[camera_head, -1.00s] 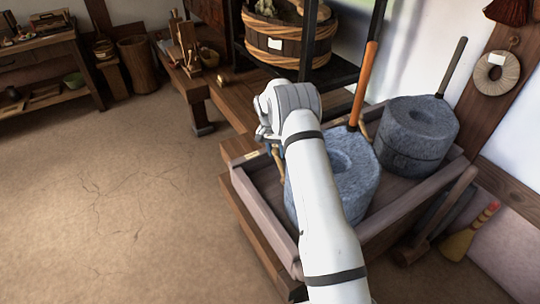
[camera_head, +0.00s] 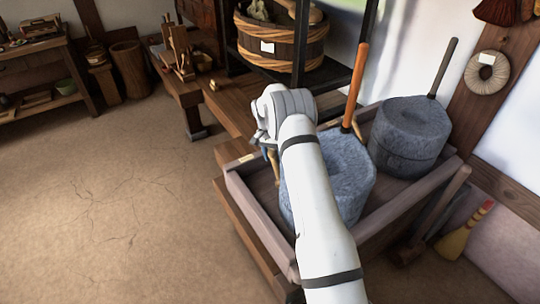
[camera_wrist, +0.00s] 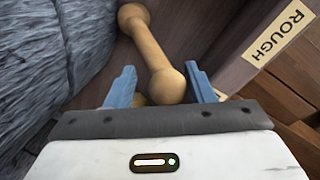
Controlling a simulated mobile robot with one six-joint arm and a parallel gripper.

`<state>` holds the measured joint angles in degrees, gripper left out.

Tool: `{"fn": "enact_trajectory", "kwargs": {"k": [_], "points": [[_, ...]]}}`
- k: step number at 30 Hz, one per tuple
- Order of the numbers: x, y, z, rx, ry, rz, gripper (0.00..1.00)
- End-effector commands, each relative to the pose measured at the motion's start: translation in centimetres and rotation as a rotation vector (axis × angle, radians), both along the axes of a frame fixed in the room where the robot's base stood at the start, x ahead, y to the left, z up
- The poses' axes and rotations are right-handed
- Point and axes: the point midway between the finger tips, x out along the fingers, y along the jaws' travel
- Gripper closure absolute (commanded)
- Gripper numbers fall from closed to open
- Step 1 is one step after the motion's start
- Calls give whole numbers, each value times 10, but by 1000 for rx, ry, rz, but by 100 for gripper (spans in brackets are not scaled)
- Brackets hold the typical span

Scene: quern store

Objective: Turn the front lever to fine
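The front lever (camera_wrist: 158,50) is a pale wooden bar with rounded knobs, beside the grey front quern stone (camera_head: 352,170). In the wrist view, its near knob lies between the blue fingers of my gripper (camera_wrist: 161,86). The fingers are apart; the right one is close to the knob, and a gap shows on the left. A label reading ROUGH (camera_wrist: 279,35) is on the tray edge to the right of the lever. In the head view, my gripper (camera_head: 263,139) is over the tray's left corner, and my arm hides part of the front stone. No fine label is readable.
The wooden tray (camera_head: 250,208) also holds a rear quern stone (camera_head: 410,130). An upright orange handle (camera_head: 356,85) rises from the front stone. A banded tub (camera_head: 280,40) stands behind. The floor (camera_head: 110,200) to the left is clear.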

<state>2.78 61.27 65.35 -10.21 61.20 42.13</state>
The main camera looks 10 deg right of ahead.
Motion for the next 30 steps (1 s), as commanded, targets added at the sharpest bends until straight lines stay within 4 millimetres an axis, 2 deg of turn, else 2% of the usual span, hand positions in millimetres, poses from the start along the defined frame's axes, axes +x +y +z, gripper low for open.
{"fn": "enact_trajectory", "kwargs": {"k": [10, 21, 25, 30], "points": [[4, 3, 8, 1, -12, 4, 46], [8, 11, 65, 1, -10, 3, 46], [9, 12, 76, 0, -8, 2, 46], [9, 14, 79, 1, -7, 4, 46]]}}
